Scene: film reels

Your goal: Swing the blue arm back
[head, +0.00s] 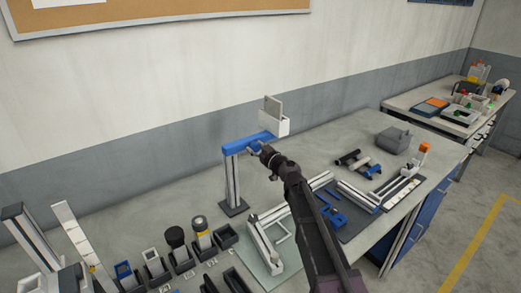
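The blue arm (247,143) is a flat horizontal bar on top of a grey upright post (232,182) with a dark square foot. It reaches from the post to the right. A white open box (275,126) with a raised back plate shows at its right end. My gripper (257,149) is at the front side of the blue arm, near its middle. It looks very close to the bar or touching it. The fingertips are too small and partly hidden, so their opening does not show.
A pale green mat (270,256) with a grey frame lies below my arm. Several small dark holders (183,258) stand at the front left. The wall is close behind the bench.

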